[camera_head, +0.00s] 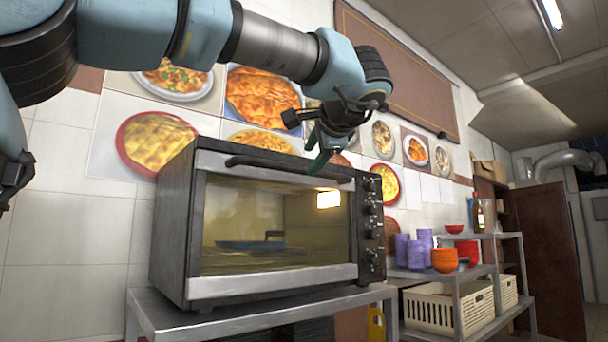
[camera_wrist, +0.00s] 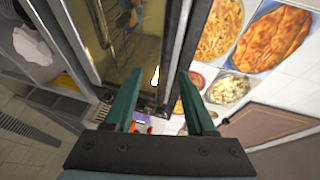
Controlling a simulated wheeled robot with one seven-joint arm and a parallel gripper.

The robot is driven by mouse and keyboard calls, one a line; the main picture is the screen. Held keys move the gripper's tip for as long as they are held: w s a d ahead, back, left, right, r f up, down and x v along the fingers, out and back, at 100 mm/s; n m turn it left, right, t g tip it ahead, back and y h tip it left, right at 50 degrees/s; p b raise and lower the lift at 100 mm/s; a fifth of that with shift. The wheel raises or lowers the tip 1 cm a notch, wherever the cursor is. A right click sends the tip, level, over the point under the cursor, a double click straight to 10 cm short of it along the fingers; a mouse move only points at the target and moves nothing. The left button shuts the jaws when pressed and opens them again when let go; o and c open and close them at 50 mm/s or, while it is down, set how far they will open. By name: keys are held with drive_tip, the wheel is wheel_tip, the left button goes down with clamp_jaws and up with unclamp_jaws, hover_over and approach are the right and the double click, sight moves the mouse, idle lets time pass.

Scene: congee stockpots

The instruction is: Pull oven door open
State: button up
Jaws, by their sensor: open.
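The black and silver oven (camera_head: 170,230) has its glass door (camera_head: 222,215) shut, with a dark handle bar (camera_head: 275,171) along the door's top edge. My gripper (camera_head: 318,160) is open just above the right part of this handle, fingers pointing down. In the wrist view the two teal fingers of my gripper (camera_wrist: 158,85) stand apart, with the oven door's glass (camera_wrist: 140,45) and dark upper edge between and beyond them. I cannot tell whether the handle lies between the fingers or whether they touch it.
A blue pan (camera_head: 250,244) is inside the oven behind the glass. The oven stands on a metal table (camera_head: 215,318). Control knobs (camera_head: 371,230) line its right side. A shelf with purple and orange bowls (camera_head: 444,259) and a cream basket (camera_head: 432,310) stands to the right.

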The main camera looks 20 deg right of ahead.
sight(303, 168)
drive_tip(key=p+x, duration=0.1)
drive_tip(key=x, duration=0.2)
drive_tip(key=r+p+x, duration=0.1)
drive_tip(key=x, duration=0.2)
drive_tip(key=p+x, duration=0.1)
drive_tip(key=x, duration=0.2)
drive_tip(key=shift+w+d+r+p, duration=0.15)
drive_tip(key=shift+w+r+p, duration=0.1)
drive_tip(key=shift+p, duration=0.15)
drive_tip(key=shift+w+f, duration=0.25)
drive_tip(key=shift+w, duration=0.25)
clamp_jaws()
idle(0.6)
